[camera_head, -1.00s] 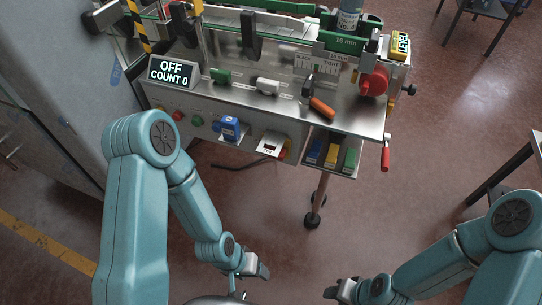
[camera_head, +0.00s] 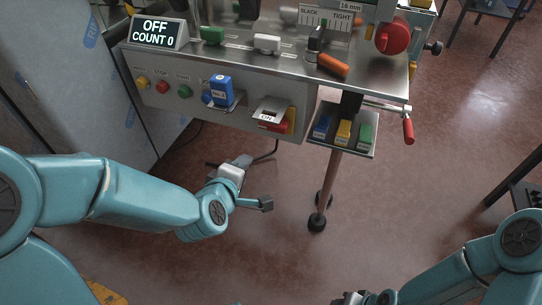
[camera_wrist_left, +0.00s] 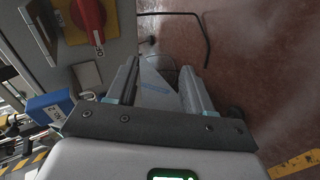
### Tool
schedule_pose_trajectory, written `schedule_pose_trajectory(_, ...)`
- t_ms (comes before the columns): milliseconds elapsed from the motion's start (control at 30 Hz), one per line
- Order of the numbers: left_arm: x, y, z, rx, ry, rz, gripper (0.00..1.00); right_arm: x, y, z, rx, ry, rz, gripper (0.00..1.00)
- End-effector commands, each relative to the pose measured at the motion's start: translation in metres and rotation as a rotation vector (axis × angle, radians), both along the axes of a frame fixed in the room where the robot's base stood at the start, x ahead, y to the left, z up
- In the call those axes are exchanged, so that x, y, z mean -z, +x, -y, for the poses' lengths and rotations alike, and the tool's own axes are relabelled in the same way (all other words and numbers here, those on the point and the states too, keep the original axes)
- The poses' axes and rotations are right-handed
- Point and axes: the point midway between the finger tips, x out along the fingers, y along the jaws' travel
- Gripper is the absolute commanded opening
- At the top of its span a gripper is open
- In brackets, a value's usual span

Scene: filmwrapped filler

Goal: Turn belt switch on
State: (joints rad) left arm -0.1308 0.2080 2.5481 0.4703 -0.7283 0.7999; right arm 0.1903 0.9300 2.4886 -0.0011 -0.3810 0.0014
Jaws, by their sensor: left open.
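A red switch (camera_head: 274,126) on a yellow plate (camera_head: 291,119) sits at the right of the machine's front panel, partly under a metal flap marked "ON" (camera_head: 268,111). The red switch knob (camera_wrist_left: 88,14) also shows at the top left of the left wrist view. The display (camera_head: 158,32) reads "OFF COUNT 0". My left gripper (camera_head: 254,182) is open and empty, below and slightly left of the switch, apart from it. Its open fingers (camera_wrist_left: 160,82) show in the left wrist view. My right gripper (camera_head: 350,298) is cut off at the bottom edge; its jaws are unclear.
Yellow, red and green buttons (camera_head: 183,91) and a blue block (camera_head: 221,90) are left of the switch. A shelf with coloured blocks (camera_head: 343,133) and a red-handled crank (camera_head: 408,130) are to the right. A machine leg (camera_head: 326,185) stands below. Floor beneath is mostly free.

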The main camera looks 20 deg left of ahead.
Motion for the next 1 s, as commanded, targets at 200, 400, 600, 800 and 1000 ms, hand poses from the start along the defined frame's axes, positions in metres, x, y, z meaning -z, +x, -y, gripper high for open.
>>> schedule_pose_trajectory(200,-0.016,-0.015,0.008,-0.024,-0.114,0.334,0.51,0.121,0.005,0.004,0.013,-0.003,0.013,0.43)
schedule_pose_trajectory(400,-0.033,-0.039,0.018,0.021,-0.178,0.502,0.51,0.171,0.007,0.006,0.019,-0.005,0.017,0.43)
schedule_pose_trajectory(600,-0.036,-0.042,0.026,0.045,-0.188,0.525,0.51,0.176,0.007,0.006,0.020,-0.004,0.014,0.43)
schedule_pose_trajectory(800,-0.042,-0.020,0.027,0.043,-0.182,0.517,0.51,0.149,-0.004,0.003,0.012,0.003,-0.021,0.43)
schedule_pose_trajectory(1000,-0.045,0.004,0.029,0.042,-0.178,0.515,0.51,0.111,-0.014,-0.004,-0.016,0.008,-0.041,0.43)
